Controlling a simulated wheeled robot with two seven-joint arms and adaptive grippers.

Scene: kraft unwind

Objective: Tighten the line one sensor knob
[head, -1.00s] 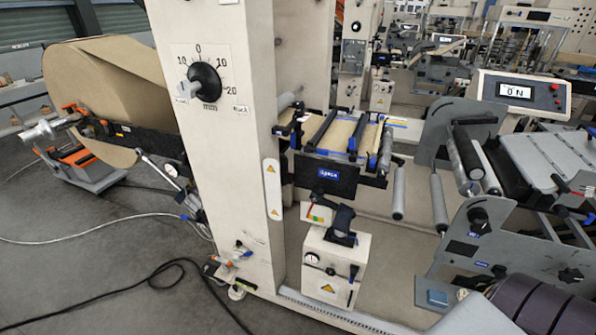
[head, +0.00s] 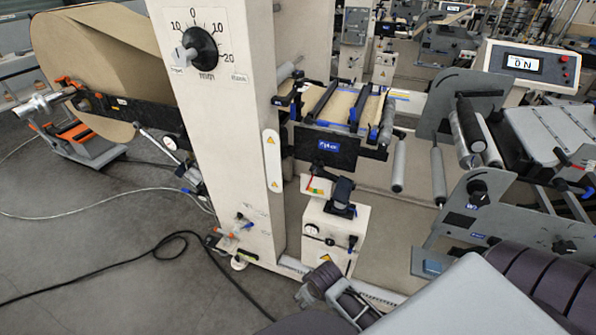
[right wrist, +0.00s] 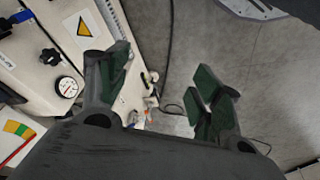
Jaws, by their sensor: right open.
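No label marks the line one sensor knob clearly. A small black knob (head: 353,243) sits on the low cream box (head: 323,255) beside a round gauge, under a bracket with a coloured strip (head: 319,186). The right wrist view shows a black knob (right wrist: 50,57) at the upper left, above the gauge (right wrist: 67,87). My right gripper (right wrist: 165,84) is open and empty, its green-padded fingers apart, with the box to its left in that view. In the head view my right gripper (head: 318,286) is low, near the foot of the box. My left gripper is out of view.
A cream column (head: 233,130) with a black dial (head: 200,48) stands left of the box. A kraft roll (head: 95,65) is farther left. A roller frame (head: 480,205) stands at right. A black cable (head: 110,278) lies on otherwise open floor at lower left.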

